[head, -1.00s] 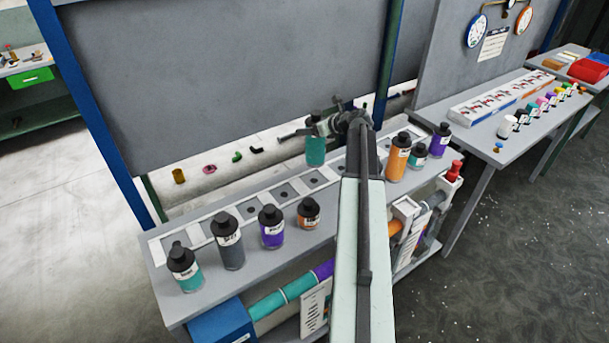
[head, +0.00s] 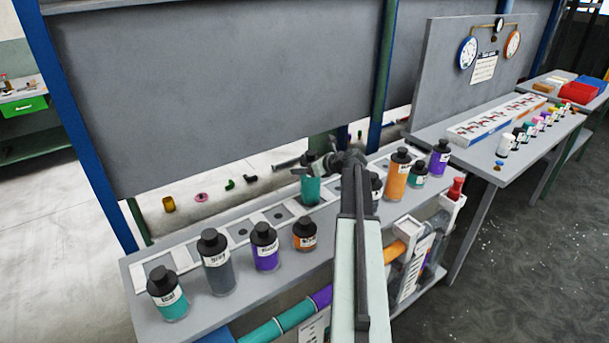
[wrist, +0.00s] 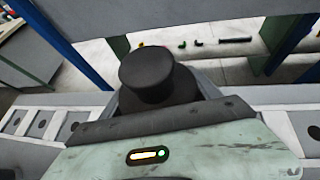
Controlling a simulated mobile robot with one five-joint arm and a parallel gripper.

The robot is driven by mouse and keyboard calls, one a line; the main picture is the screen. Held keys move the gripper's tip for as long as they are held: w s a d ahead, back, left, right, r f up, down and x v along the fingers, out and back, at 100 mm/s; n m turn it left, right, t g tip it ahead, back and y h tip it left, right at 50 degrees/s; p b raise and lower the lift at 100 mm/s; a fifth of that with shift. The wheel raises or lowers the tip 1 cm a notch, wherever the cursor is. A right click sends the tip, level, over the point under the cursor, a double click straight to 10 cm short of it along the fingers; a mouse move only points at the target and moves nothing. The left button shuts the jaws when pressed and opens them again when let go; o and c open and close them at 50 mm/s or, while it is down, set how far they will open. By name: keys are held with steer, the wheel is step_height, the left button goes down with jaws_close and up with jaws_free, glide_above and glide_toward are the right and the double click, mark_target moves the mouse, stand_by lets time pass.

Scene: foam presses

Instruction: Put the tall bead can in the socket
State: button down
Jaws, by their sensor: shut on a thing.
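A teal can with a black cap (head: 310,190) is held upright in my gripper (head: 318,168). My gripper is shut on its upper part. In the wrist view its black cap (wrist: 150,78) stands just beyond my gripper housing, which hides the can's body. The can's base is over or at the pale socket strip (head: 237,235), which runs along the back of the bench with several square sockets with dark centres. I cannot tell whether the base touches a socket.
Along the bench front stand a teal can (head: 167,296), a grey can (head: 217,272), a purple can (head: 265,250) and a short orange can (head: 304,236). To the right are a tall orange can (head: 396,182), a small teal can (head: 418,175) and a purple can (head: 439,160). A grey panel (head: 220,90) rises behind.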

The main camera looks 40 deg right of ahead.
steer(key=shift+c, duration=0.8)
jaws_free()
steer(key=shift+r, duration=0.15)
steer(key=p+v, duration=0.6)
steer(key=v, duration=0.6)
